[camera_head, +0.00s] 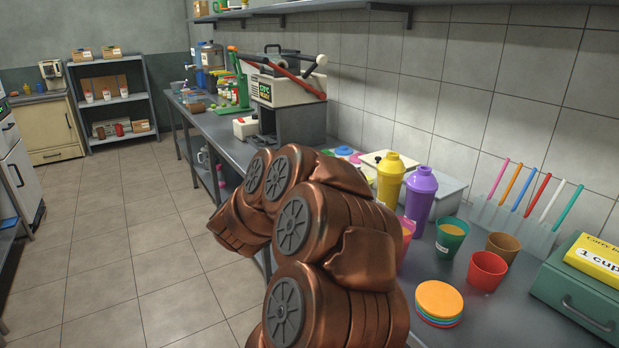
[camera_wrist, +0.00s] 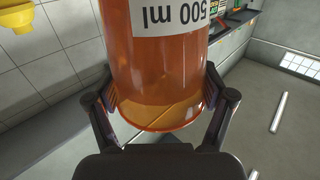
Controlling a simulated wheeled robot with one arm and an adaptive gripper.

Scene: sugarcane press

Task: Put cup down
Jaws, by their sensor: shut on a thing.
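A clear orange cup (camera_wrist: 160,65) with a white "500 ml" label fills the middle of the wrist view. The label reads upside down there. My gripper (camera_wrist: 160,98) is shut on the cup, one finger on each side near the end closest to the camera. The cup's other end is cut off by the top of the frame. In the head view my copper-coloured arm covers the middle, and neither the gripper nor the held cup shows.
On the steel counter (camera_head: 530,318) stand a green cup (camera_head: 451,238), a red cup (camera_head: 487,272), a brown cup (camera_head: 503,246), a yellow shaker (camera_head: 390,180), a purple shaker (camera_head: 420,195) and stacked discs (camera_head: 439,302). A green box (camera_head: 580,290) stands right. Bare counter shows in front of the red cup.

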